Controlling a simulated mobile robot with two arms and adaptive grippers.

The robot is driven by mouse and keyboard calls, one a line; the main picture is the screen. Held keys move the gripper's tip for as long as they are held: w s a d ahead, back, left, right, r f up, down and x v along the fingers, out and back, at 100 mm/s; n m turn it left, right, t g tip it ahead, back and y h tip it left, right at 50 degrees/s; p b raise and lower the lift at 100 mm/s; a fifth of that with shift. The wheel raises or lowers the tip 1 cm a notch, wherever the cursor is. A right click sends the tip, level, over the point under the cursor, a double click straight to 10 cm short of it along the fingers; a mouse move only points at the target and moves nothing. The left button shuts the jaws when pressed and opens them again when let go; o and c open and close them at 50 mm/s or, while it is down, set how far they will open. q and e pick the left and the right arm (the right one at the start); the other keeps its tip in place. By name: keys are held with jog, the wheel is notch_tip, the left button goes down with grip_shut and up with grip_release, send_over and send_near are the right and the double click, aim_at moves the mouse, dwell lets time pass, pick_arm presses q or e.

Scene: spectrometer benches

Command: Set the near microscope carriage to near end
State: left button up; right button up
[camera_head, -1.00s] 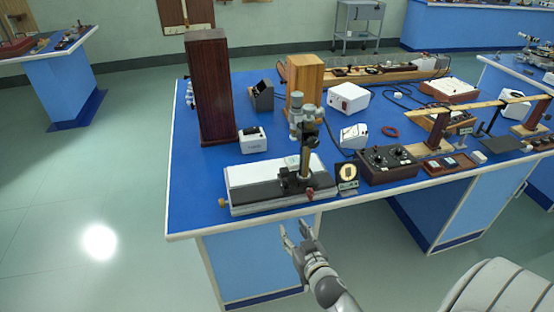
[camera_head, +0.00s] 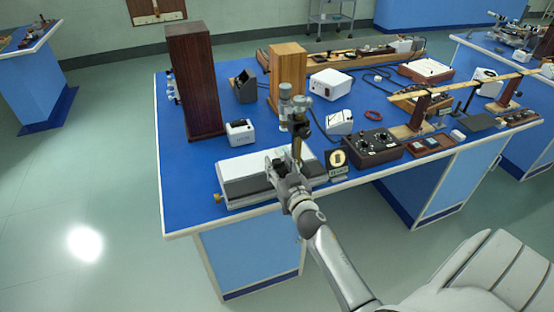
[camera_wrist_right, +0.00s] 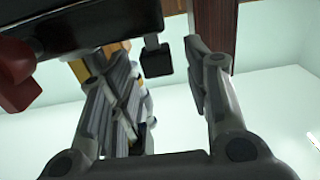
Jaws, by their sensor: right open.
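The near travelling microscope has a white and black base (camera_head: 243,173) along the bench's front edge. Its upright metal microscope (camera_head: 300,112) stands on the carriage towards the right part of the base. My right gripper (camera_head: 281,168) is at the front of the carriage and hides much of it in the head view. In the right wrist view my right gripper (camera_wrist_right: 150,52) is open. A small black block (camera_wrist_right: 157,60) shows between its fingers, and I cannot tell whether they touch it. The dark carriage body (camera_wrist_right: 80,22) and a red knob (camera_wrist_right: 14,75) are at upper left. My left gripper is not in view.
A tall dark wooden box (camera_head: 195,85) and a small white meter (camera_head: 240,133) stand behind the base. A round dial plate (camera_head: 337,162) and a dark control box (camera_head: 371,148) are close to its right. The floor left of the bench is clear.

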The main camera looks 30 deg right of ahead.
jog(key=shift+x, duration=1.05)
jog(key=shift+c, duration=0.4)
grip_shut()
